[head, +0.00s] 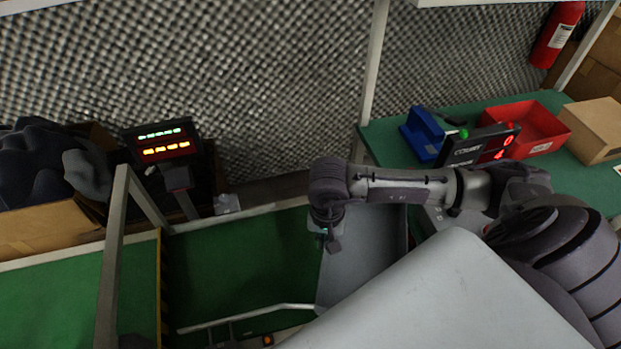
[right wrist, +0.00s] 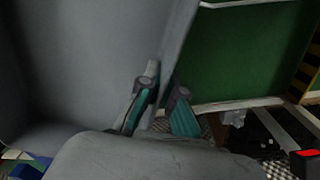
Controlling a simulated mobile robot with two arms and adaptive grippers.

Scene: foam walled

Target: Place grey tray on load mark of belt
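The grey tray (head: 365,250) is in the middle of the head view, beside the right end of the green belt (head: 240,260) and partly hidden by a pale panel in front. My right gripper (head: 330,238) is at the tray's left wall. In the right wrist view the grey tray (right wrist: 80,60) fills the left side, and the fingers of my right gripper (right wrist: 162,108) sit one on each side of its wall, closed on it. The green belt (right wrist: 240,55) lies beyond that wall. I cannot make out the load mark. My left gripper is not in view.
A green bench (head: 385,135) at right carries a blue holder (head: 422,132), a red bin (head: 525,125), a cardboard box (head: 592,130) and a display (head: 480,146). A metal rail (head: 245,317) and post (head: 112,260) stand by the belt. The visible belt surface is clear.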

